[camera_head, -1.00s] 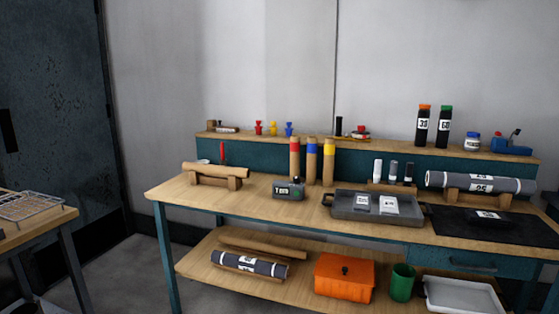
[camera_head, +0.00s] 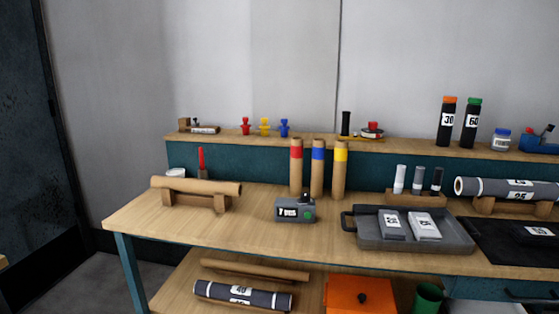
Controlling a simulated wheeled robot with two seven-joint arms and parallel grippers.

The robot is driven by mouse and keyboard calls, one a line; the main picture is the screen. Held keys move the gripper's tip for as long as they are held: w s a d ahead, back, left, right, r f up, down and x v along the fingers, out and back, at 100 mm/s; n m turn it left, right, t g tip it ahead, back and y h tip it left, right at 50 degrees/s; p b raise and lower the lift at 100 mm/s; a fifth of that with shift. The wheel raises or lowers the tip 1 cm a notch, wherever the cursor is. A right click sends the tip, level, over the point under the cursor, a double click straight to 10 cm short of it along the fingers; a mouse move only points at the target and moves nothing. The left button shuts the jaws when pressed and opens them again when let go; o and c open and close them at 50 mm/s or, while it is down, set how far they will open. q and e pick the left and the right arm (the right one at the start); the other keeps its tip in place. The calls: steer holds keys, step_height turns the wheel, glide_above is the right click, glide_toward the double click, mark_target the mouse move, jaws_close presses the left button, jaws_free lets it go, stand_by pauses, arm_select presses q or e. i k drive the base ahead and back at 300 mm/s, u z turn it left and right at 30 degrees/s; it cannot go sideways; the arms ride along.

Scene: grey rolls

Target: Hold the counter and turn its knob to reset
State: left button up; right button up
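The counter (camera_head: 295,210) is a small dark grey box with a lit-looking display on its front and a dark knob on its top right. It stands upright on the wooden workbench (camera_head: 250,232), left of the grey tray and in front of the striped tubes. The writing on its display is too small to read surely. Neither of my grippers shows in the head view, and nothing touches the counter.
A grey tray (camera_head: 456,240) with two labelled packs stands right of the counter. Tubes with red, blue and yellow bands (camera_head: 317,172) stand behind it. A brown roll on a wooden cradle (camera_head: 195,199) lies to the left. Bench top in front of the counter is clear.

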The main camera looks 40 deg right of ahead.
mark_target(305, 197)
steer(key=z, duration=0.5)
steer(key=i, duration=1)
steer(key=z, duration=0.8)
